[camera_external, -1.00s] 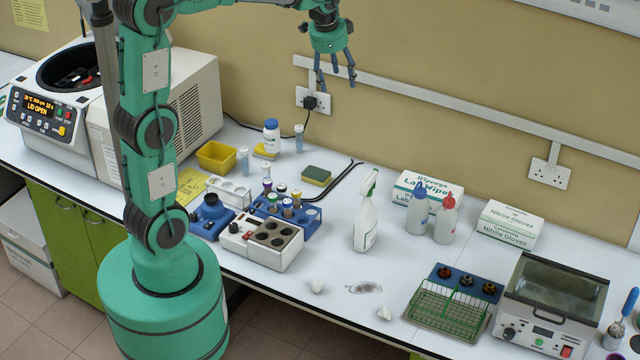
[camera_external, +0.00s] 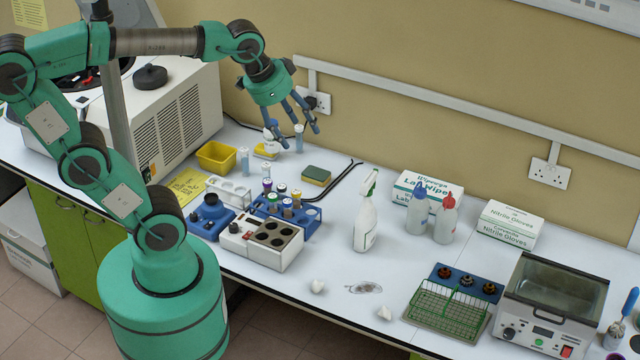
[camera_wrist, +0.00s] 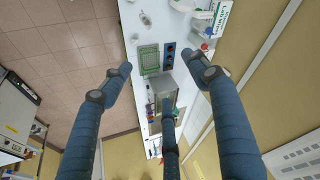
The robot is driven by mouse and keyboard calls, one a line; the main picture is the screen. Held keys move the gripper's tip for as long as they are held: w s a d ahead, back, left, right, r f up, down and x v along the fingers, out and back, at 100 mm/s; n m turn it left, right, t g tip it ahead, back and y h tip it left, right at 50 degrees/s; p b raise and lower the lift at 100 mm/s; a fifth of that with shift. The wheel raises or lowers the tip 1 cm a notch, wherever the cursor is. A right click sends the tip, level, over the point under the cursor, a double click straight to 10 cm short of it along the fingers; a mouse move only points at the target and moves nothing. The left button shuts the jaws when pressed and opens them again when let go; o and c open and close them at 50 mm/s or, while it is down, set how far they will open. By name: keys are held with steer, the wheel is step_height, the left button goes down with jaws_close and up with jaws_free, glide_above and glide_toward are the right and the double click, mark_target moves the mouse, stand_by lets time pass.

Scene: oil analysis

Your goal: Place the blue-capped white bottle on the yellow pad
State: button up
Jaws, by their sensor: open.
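The white bottle (camera_external: 269,134) with a blue cap stands near the back wall in the external view, partly hidden behind my gripper's fingers. A yellow pad (camera_external: 262,153) lies at the bottle's foot; I cannot tell whether the bottle stands on it or just behind it. My gripper (camera_external: 300,138) hangs tilted in front of the bottle in the picture, its fingers spread and empty. The wrist view shows the open fingers too (camera_wrist: 160,80), with the far bench beyond them. I cannot make out the bottle or the pad there.
A clear tube (camera_external: 299,138) stands right of the bottle, and a yellow tray (camera_external: 216,157) stands to its left. A sponge (camera_external: 316,175), a blue tube rack (camera_external: 308,217) and a spray bottle (camera_external: 365,222) are nearer the front. Clear bench lies around the sponge.

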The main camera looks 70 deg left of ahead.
steer(key=s+d+f, duration=0.3)
steer(key=s+d, duration=0.1)
steer(key=s, duration=0.3)
steer(key=shift+d+n+t+h, duration=0.3)
steer(key=shift+d+h, duration=0.05)
steer(key=shift+h, duration=0.05)
step_height(320, 180, down, 16)
steer(key=b, duration=1.6)
steer(key=shift+f, duration=0.15)
